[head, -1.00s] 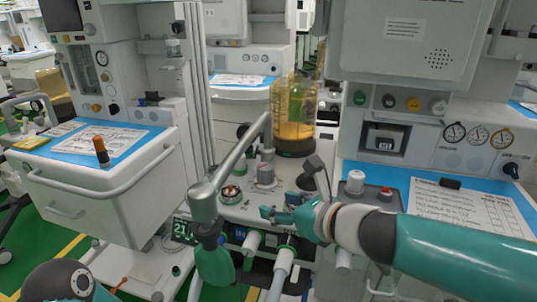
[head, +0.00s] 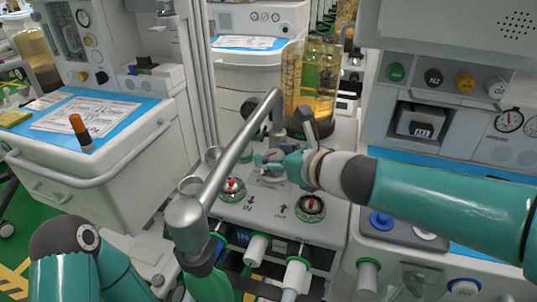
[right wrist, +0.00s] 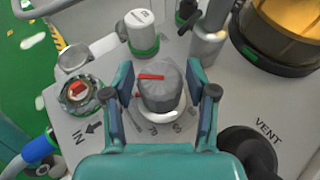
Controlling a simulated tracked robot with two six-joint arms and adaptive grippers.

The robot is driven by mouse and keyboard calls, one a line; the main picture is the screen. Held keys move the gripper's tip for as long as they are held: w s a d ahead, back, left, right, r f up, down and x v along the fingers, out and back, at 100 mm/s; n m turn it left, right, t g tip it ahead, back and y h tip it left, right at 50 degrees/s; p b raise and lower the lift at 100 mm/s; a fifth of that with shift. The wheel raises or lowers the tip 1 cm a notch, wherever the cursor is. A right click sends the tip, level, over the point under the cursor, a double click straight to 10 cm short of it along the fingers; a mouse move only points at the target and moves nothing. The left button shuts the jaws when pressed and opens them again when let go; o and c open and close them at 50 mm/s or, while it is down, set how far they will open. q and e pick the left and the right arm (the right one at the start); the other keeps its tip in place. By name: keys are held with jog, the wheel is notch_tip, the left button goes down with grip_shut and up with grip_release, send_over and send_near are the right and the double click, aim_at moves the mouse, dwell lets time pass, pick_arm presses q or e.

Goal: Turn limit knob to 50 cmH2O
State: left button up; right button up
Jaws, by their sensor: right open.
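The limit knob (right wrist: 165,92) is a grey ribbed knob with a red pointer bar, on a light grey panel. In the right wrist view the bar lies roughly crosswise, toward the left. Scale figures show at the knob's near side, partly hidden; one looks like 70. My right gripper (right wrist: 160,100) is open, with one finger on each side of the knob; I cannot tell whether they touch it. In the head view my right gripper (head: 272,161) is over the panel and partly hides the knob.
A metal tube (head: 235,155) arches over the panel's left part. An amber canister (head: 309,85) stands behind my right gripper. Red-centred valves (head: 232,187) (head: 310,206) sit in front. A black part (right wrist: 247,150) is close to my right finger.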

aim_at(267, 153)
jog(key=shift+x, duration=1.65)
